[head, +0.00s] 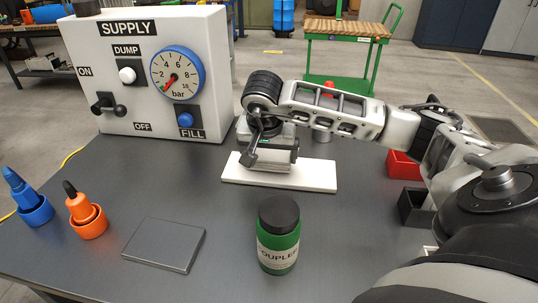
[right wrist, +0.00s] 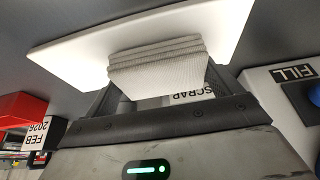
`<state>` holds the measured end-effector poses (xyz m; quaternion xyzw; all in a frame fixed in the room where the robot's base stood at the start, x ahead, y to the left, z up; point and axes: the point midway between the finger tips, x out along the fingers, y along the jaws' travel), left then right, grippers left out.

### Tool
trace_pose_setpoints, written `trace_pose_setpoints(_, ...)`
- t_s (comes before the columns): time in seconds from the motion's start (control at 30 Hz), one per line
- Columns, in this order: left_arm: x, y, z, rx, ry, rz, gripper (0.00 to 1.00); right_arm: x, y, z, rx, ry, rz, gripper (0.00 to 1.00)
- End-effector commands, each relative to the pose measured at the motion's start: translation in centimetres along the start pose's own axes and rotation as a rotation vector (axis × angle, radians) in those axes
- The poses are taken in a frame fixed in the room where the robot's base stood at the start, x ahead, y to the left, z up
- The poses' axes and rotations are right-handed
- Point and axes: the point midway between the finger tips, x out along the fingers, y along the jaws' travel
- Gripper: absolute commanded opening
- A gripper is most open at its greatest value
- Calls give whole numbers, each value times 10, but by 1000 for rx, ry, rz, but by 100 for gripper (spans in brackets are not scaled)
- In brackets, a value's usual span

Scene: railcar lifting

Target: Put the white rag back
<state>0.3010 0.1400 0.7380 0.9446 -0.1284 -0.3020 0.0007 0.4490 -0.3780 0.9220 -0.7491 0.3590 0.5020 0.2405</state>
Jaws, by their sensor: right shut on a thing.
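The white rag (right wrist: 155,65) is a folded, ribbed stack between the fingers of my right gripper (right wrist: 155,82) in the right wrist view. My right gripper is shut on it. The plate (right wrist: 75,50) also shows just beyond the rag in the right wrist view. I cannot tell whether the rag touches the plate. My left gripper is not in view.
A supply panel (head: 140,75) with gauge stands at back left. A green coupler bottle (head: 278,240), a grey slab (head: 165,245), and blue (head: 35,212) and orange (head: 88,222) holders stand in front. Red (head: 402,167) and dark (head: 414,207) bins sit right. A SCRAP label (right wrist: 192,95) shows behind the fingers.

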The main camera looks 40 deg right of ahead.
Motion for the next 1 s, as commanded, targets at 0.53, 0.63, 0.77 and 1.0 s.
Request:
trace_pose_setpoints(0.53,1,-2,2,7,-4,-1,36,12,0,5,1,0,-1,100)
trace_pose_setpoints(0.63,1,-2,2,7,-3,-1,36,12,0,5,1,0,-1,100)
trace_pose_setpoints(0.77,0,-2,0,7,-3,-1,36,11,0,5,2,0,-1,100)
trace_pose_setpoints(1.0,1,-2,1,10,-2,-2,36,-17,-1,3,1,5,-6,100)
